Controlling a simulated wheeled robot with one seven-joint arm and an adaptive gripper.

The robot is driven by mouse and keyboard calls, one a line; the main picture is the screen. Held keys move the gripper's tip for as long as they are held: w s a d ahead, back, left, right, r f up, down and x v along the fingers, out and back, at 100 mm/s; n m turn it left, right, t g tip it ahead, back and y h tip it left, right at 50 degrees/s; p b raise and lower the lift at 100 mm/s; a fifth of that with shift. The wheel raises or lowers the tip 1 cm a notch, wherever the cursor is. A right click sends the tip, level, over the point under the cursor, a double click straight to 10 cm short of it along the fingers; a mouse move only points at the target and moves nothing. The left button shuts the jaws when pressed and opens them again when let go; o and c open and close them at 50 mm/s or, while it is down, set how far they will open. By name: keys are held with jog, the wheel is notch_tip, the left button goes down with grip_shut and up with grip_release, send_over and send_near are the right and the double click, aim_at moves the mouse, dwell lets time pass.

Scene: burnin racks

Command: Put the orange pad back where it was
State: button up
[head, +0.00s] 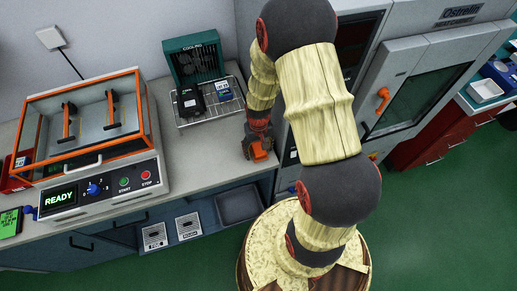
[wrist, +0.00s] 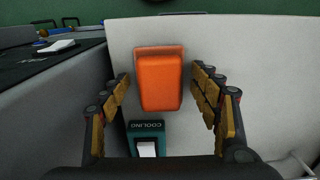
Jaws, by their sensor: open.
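The orange pad (wrist: 160,78) is a rounded block on a pale grey surface in the wrist view. It lies between and slightly beyond my gripper's spread fingers (wrist: 165,88), with a gap visible on each side. In the head view the orange pad (head: 259,151) shows at the end of my arm, low over the grey counter near its right end. My gripper (head: 257,143) is open there, partly hiding the pad. Whether a finger touches the pad cannot be told from the head view.
A teal cooling fan box (head: 195,60) and a wire rack (head: 211,103) holding a black device (head: 190,101) stand behind left. An orange-framed machine (head: 85,140) fills the counter's left. A grey cabinet (head: 415,90) stands right. The counter in front of the rack (head: 195,150) is clear.

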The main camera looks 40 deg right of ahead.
notch_tip(320, 180, up, 12)
jog(key=p, duration=0.3)
notch_tip(320, 180, up, 10)
jog(key=r+t, duration=0.1)
jog(key=t, duration=0.1)
send_over(259, 148)
jog(key=a, duration=0.3)
jog(key=s+a+r+n+t, duration=0.1)
jog(key=s+a+r, duration=0.3)
jog(key=r, duration=0.5)
jog(key=s+a+r+n+t, duration=0.2)
jog(key=s+a+r, duration=0.3)
jog(key=s+r, duration=0.3)
notch_tip(259, 148, up, 2)
jog(key=shift+s+t, duration=0.15)
jog(key=shift+t, duration=0.15)
jog(key=shift+a, duration=0.1)
notch_tip(259, 148, down, 4)
jog(key=b, duration=0.4)
